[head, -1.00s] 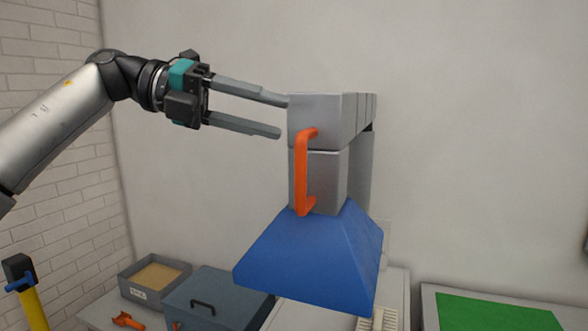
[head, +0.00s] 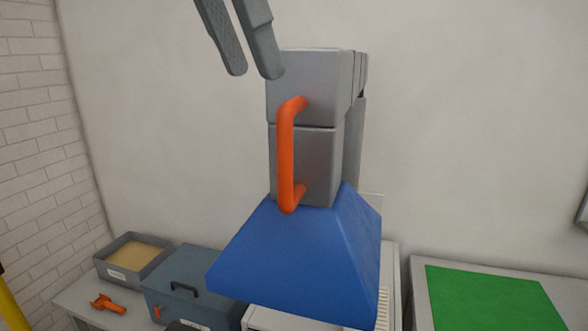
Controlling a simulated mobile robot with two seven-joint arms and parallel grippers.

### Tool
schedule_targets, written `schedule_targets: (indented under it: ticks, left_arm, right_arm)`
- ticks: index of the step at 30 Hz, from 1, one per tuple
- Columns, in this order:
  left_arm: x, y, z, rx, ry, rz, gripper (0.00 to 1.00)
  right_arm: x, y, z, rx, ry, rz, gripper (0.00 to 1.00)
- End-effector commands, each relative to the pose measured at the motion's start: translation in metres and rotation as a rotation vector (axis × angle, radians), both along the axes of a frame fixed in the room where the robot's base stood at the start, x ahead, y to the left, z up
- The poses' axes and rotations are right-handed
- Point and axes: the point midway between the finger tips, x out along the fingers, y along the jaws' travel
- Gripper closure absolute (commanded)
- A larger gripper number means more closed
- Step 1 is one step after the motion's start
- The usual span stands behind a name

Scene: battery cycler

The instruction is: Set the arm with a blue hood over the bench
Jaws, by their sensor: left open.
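The blue hood (head: 300,255) hangs at the lower end of a grey box-shaped arm (head: 308,85) in the middle of the head view. An orange handle (head: 286,155) is fixed upright on the front left of the grey arm, just above the hood. My left gripper (head: 254,75) points down from the top edge, its two grey fingers apart with nothing between them. It shows above and left of the handle, near the arm's upper left corner. The bench under the hood is partly hidden by it. My right gripper is out of view.
A blue-grey box with a black handle (head: 190,292), a grey tray of sand-coloured material (head: 102,270) and an orange tool (head: 108,304) are at lower left. A green mat (head: 490,300) lies at right. The wall area right of the arm is clear.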

Motion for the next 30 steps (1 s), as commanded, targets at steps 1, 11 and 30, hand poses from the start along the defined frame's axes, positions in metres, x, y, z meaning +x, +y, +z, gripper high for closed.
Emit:
schedule_targets:
  ticks: [1,11,30]
  left_arm:
    - [0.002,-0.002,-0.010,0.003,0.003,-0.001,0.50]
    - [0.019,-0.024,-0.075,-0.001,0.004,-0.001,0.50]
    - [0.032,-0.040,-0.123,-0.005,0.003,0.000,0.50]
  right_arm:
    - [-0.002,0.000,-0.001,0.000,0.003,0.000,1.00]
    - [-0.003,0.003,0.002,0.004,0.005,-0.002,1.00]
    - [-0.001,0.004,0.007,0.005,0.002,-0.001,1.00]
